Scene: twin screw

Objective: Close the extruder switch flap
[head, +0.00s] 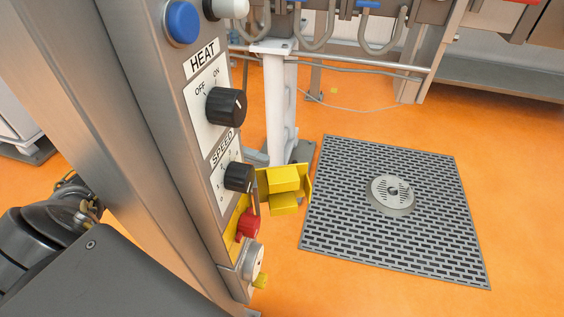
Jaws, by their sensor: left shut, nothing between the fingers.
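The yellow extruder switch flap (284,190) stands open, swung out to the right of the control panel's lower edge. A red switch knob (248,224) sits uncovered on a yellow backing beside it. My left gripper (77,191) is at the left, by the metal column and well away from the flap. It is shut and empty, partly hidden by its arm and the column. My right gripper is not in view.
The panel (190,130) carries the black HEAT knob (226,106), black SPEED knob (238,177) and a blue button (182,23). A floor grate (440,230) lies to the right. Orange floor around it is clear. A white post (277,110) stands behind the panel.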

